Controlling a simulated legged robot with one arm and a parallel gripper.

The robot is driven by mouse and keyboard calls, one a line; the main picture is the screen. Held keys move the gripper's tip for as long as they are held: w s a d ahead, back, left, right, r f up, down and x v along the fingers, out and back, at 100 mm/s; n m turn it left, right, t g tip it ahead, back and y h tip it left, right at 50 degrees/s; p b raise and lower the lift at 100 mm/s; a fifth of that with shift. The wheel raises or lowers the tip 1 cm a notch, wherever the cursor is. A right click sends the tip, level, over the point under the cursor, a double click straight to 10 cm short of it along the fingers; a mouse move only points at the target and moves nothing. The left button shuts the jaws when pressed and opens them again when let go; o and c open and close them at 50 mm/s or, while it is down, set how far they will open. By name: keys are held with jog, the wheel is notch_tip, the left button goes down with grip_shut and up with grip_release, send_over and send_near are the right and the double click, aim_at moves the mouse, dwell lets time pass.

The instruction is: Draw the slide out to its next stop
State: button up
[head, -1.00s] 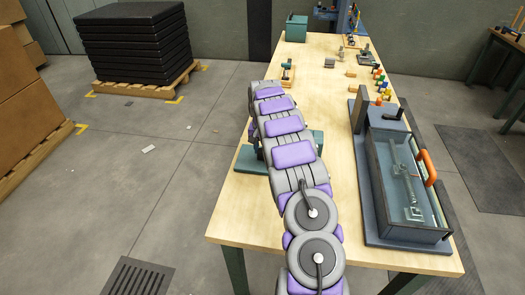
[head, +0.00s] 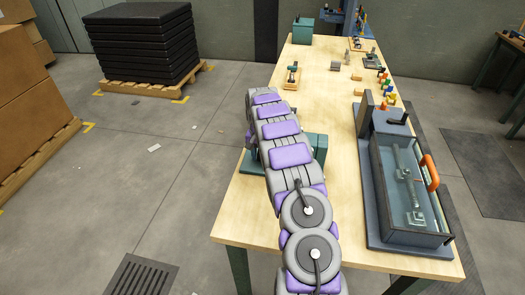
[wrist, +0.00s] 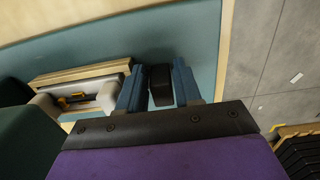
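In the wrist view the two blue fingers of my gripper (wrist: 160,86) stand on either side of a black block-shaped knob (wrist: 161,88). The gaps between knob and fingertips are very small, and I cannot tell whether the fingers press on it. Left of the fingers is a pale frame with a light rounded bar (wrist: 80,88) and a small yellow part (wrist: 75,101). A teal surface (wrist: 200,45) lies behind. In the head view my arm hides my gripper and most of a teal fixture (head: 314,148) on the bench. I cannot make out the slide's stops.
The wooden bench (head: 330,200) carries a clear-topped case (head: 415,190) with an orange handle at right. Small coloured pieces (head: 388,90) and a teal box (head: 303,30) stand farther back. Black slabs (head: 140,45) on a pallet are on the floor at left.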

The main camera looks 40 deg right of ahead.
jog(key=shift+s+a+f, duration=0.1)
jog(key=shift+a+f, duration=0.25)
jog(key=shift+f, duration=0.25)
jog(key=shift+d+r, duration=0.15)
jog(key=shift+r, duration=0.2)
jog(key=r, duration=0.2)
jog(key=d+r+p, duration=0.1)
jog(key=r, duration=0.1)
jog(key=w+r, duration=0.1)
jog(key=r, duration=0.1)
jog(key=shift+d+r+p, duration=0.1)
jog(key=shift+d+p, duration=0.15)
jog(key=shift+p, duration=0.15)
notch_tip(320, 180, up, 12)
jog(key=a+p, duration=0.1)
jog(key=p, duration=0.1)
jog(key=shift+a, duration=0.3)
jog(key=shift+s, duration=0.1)
